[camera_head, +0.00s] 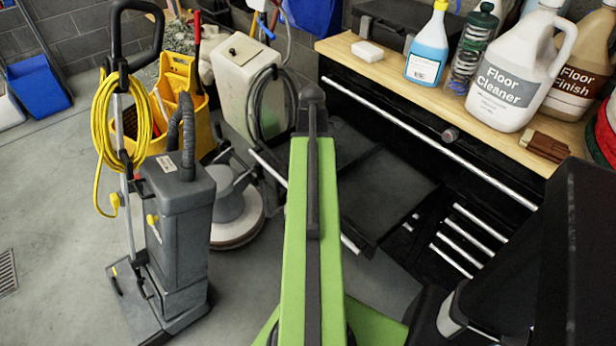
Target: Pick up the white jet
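Nothing in view is clearly marked as a white jet. A white jug labelled "Floor Cleaner" (500,85) stands upright on the wooden worktop (450,108) at the upper right. A small white block (367,51) lies on the same worktop, near its left end. I cannot tell whether either is the thing named. My green arm link reaches up the middle of the view, and its dark end is left of the worktop, apart from both white things. No gripper fingers can be made out.
Beside the jug stand a blue-liquid bottle (428,48), a green-capped clear container (471,50) and a brown "Floor Finish" jug (580,70). A brown block (547,146) lies at the worktop's front edge. A grey floor machine (180,225) and yellow bucket (180,75) stand left.

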